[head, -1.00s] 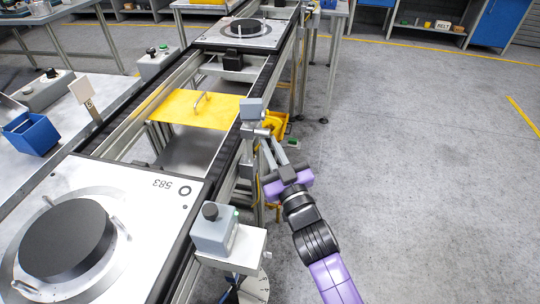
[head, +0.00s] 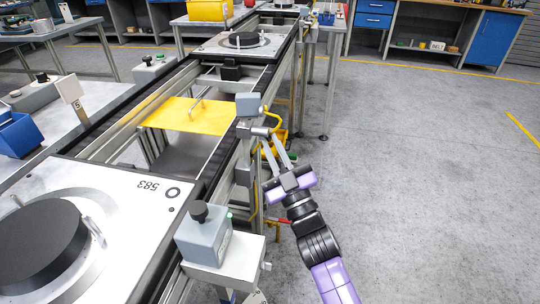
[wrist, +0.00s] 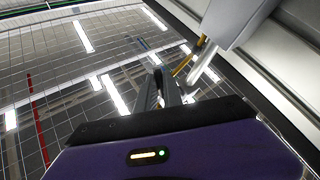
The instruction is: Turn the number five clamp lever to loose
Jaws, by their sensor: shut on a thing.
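My gripper (head: 271,150) is at the right side of the conveyor frame, its fingers reaching up beside a grey cylindrical fitting (head: 258,131) below a grey box (head: 248,104). In the wrist view the fingers (wrist: 163,85) come close together, with a pale grey rod-like part (wrist: 204,63) just to their right. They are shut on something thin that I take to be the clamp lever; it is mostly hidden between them. A small tag marked 5 (head: 77,104) stands at the left of the conveyor.
A pallet marked 583 (head: 120,190) sits at the near left. A grey button box (head: 204,234) on a bracket stands close to my arm. A yellow plate (head: 190,114) spans the conveyor's middle. The floor (head: 420,190) at right is clear.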

